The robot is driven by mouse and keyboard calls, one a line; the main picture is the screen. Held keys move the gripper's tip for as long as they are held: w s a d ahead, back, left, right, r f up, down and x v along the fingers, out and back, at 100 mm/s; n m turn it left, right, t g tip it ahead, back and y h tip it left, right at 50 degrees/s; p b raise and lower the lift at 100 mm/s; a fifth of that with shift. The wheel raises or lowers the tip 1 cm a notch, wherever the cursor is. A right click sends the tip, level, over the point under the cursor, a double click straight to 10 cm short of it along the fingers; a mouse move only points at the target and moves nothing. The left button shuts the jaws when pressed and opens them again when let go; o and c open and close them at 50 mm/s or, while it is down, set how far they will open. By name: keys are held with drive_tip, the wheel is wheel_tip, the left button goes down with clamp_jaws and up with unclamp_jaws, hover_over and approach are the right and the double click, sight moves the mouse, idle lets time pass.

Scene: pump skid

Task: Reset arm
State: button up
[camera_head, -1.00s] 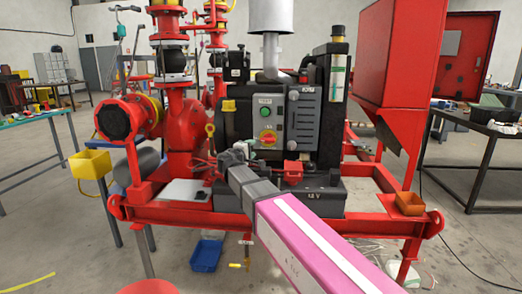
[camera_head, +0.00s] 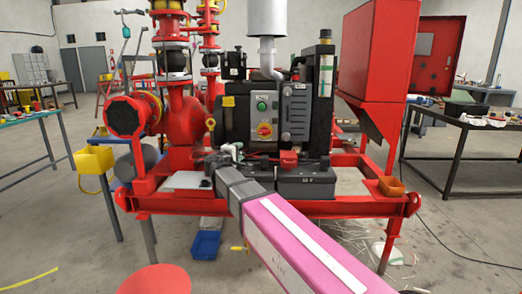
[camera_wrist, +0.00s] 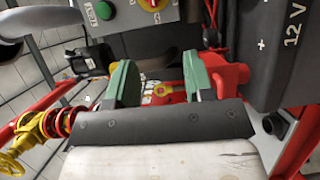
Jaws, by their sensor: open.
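My gripper (camera_wrist: 160,82) shows in the wrist view with its two green fingers set well apart, so it is open. A red part with a yellow piece (camera_wrist: 166,93) shows beyond and between the fingers; I cannot tell how far off it is. Nothing is visibly held. In the head view my pink and grey arm reaches from the lower right toward the front of the pump skid (camera_head: 290,210).
The control panel (camera_head: 264,117) with a green button and red-yellow switch stands behind the arm's end. A black 12 V battery (camera_head: 306,186) sits to its right. A yellow bin (camera_head: 94,160) is at left, a blue bin (camera_head: 205,244) on the floor. Open floor lies in front.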

drive_tip(key=s+d+f+m+g, duration=0.3)
drive_tip(key=s+d+f+g, duration=0.15)
drive_tip(key=d+f, duration=0.6)
drive_tip(key=s+d+f+m+g, duration=0.3)
drive_tip(key=d+f+m+g, duration=0.15)
drive_tip(key=d+f, duration=0.6)
drive_tip(key=s+d+f+m+g+y, duration=0.2)
drive_tip(key=s+d+f+g+y, duration=0.1)
drive_tip(key=s+f, duration=0.4)
drive_tip(key=s+d+f+m+g+y, duration=0.3)
drive_tip(key=s+d+f+g+y, duration=0.1)
drive_tip(key=s+f, duration=0.3)
drive_tip(key=s+d, duration=0.1)
drive_tip(key=s, duration=0.1)
drive_tip(key=shift+s+y, duration=0.3)
drive_tip(key=shift+s, duration=0.1)
drive_tip(key=shift+m, duration=0.25)
